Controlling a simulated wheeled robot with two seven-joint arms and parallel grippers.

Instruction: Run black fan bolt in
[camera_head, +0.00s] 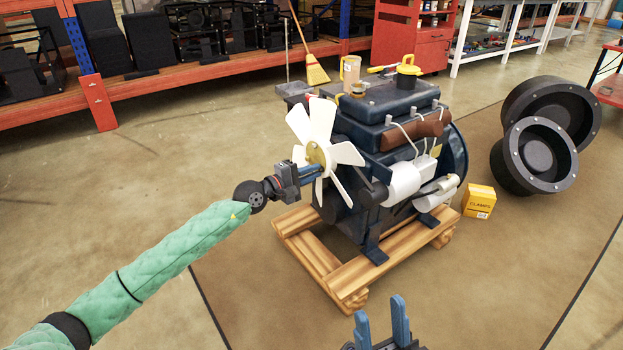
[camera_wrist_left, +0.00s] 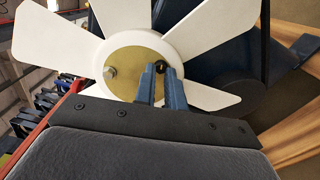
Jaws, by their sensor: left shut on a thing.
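The white fan (camera_head: 314,127) is mounted on the front of the dark blue engine (camera_head: 385,100). In the left wrist view, its brass-coloured hub plate (camera_wrist_left: 130,62) carries a silver bolt (camera_wrist_left: 110,72) on the left and the black fan bolt (camera_wrist_left: 161,67) on the right. My left gripper (camera_head: 318,168) reaches the hub from the left. Its blue fingertips (camera_wrist_left: 161,78) are shut on the black bolt at the plate, and they partly hide it. How deep the bolt sits cannot be told. My right gripper (camera_head: 381,318) is at the bottom of the head view, its fingers apart and empty.
The engine stands on a wooden pallet (camera_head: 365,270). A yellow box (camera_head: 479,201) and black wheel-like parts (camera_head: 540,155) are on the floor to its right. A broom (camera_head: 316,74) and orange shelving (camera_head: 140,88) are behind.

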